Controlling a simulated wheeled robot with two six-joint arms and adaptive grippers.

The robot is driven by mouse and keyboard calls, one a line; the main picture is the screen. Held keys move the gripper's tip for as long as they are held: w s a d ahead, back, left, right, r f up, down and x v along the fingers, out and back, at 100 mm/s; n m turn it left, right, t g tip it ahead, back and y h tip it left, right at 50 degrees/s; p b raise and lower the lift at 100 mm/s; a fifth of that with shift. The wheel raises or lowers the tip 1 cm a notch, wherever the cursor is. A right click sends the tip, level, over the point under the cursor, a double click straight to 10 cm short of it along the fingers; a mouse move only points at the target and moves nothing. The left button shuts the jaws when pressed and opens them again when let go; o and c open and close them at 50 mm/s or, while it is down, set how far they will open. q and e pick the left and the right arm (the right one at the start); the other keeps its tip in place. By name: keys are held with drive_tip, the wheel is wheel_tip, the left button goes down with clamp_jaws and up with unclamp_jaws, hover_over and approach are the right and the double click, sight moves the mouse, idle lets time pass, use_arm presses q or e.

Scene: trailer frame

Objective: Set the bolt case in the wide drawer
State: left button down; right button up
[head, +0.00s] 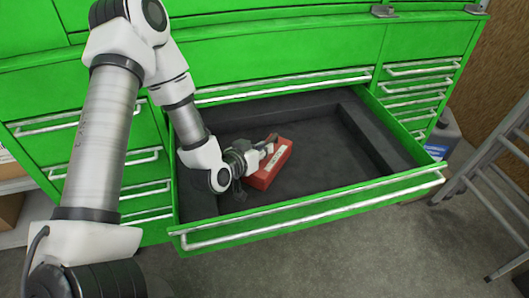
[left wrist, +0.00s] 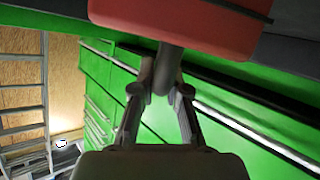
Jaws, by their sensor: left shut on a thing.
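The bolt case (head: 268,174) is red with a pale label and lies within the walls of the open wide drawer (head: 320,158), toward its left side. In the left wrist view the red case (left wrist: 180,25) fills the top edge, with a dark handle (left wrist: 166,72) pointing at my gripper. My left gripper (head: 262,145) is shut on the case by this handle, and its fingers (left wrist: 163,90) close on either side of it. I cannot tell whether the case touches the drawer floor. My right gripper is out of view.
The drawer's front wall and long silver handle (head: 320,208) stand on the near side. The drawer floor right of the case is bare. Closed green drawers flank it.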

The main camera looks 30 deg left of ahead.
use_arm(q)
drive_tip(key=shift+f, duration=0.3)
drive_tip(key=c, duration=1.2)
unclamp_jaws()
drive_tip(key=shift+f, duration=0.1)
